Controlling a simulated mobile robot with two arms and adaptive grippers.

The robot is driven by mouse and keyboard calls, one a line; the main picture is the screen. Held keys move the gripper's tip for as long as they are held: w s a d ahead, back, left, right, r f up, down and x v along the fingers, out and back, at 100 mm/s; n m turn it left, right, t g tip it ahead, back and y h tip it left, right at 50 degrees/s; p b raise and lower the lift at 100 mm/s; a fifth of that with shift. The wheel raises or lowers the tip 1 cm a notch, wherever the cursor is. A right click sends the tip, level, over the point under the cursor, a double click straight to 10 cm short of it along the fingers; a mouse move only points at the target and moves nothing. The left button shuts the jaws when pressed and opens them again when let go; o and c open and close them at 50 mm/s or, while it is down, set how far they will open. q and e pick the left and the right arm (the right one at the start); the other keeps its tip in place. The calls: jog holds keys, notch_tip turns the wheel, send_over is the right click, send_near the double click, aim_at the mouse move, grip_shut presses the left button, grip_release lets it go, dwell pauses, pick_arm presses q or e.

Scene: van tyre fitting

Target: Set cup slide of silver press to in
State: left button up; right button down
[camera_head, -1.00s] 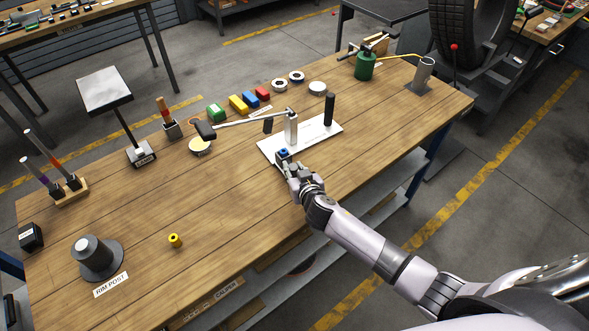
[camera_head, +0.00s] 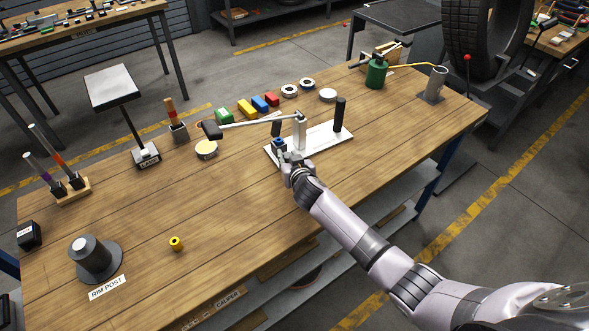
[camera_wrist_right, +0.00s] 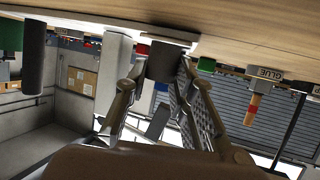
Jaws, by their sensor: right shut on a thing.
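The silver press stands on a pale base plate (camera_head: 330,142) in the head view. It has a silver post (camera_head: 300,131), a long lever (camera_head: 245,124) with a black grip at its left end, and a dark ram (camera_head: 276,129) hanging from the lever. The cup slide (camera_head: 279,143), with a blue top, sits at the plate's left end, just below the ram in the picture. My right gripper (camera_head: 288,158) is shut on the slide's near part. In the wrist view a dark block (camera_wrist_right: 163,61) shows between the fingers. My left gripper is not in view.
A black upright post (camera_head: 340,115) stands on the plate's right part. A round pale-topped tin (camera_head: 206,149) is left of the press. Coloured blocks (camera_head: 248,109) and rings (camera_head: 289,90) lie behind it. The bench front is mostly clear around a yellow spool (camera_head: 176,243).

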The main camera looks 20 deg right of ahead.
jog(key=c, duration=1.3)
grip_release()
jog(key=shift+c, duration=0.2)
jog(key=v, duration=1.2)
jog(key=shift+s, duration=0.1)
